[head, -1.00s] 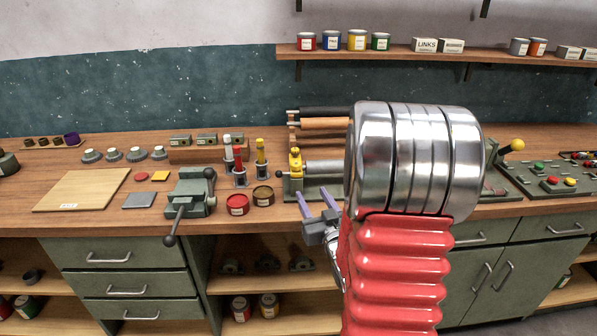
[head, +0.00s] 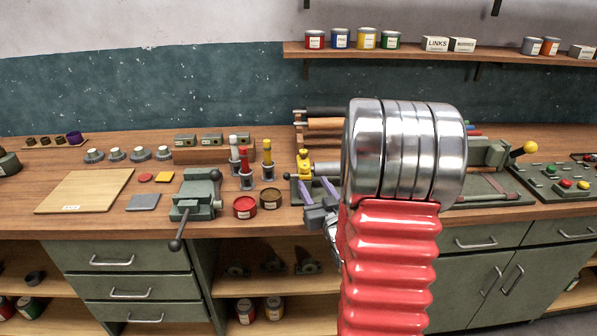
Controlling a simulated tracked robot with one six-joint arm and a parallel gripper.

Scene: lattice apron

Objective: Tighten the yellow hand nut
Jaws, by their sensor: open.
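The yellow hand nut (head: 304,163) stands on a small grey fixture at the back of the bench, left of my arm. A grey cylinder extends right from it and passes behind my arm. My gripper (head: 314,184), with two purple fingers, is open and empty. Its fingertips point up toward the back, just below and in front of the nut in the picture. Whether they touch the fixture cannot be told. My red and silver arm hides much of the fixture's right side.
A green vise (head: 196,196) stands left on the wooden bench (head: 100,225). Red (head: 245,207) and brown (head: 270,198) tins and several upright coloured-top tools stand between it and the nut. A control panel (head: 560,184) with coloured buttons lies at far right.

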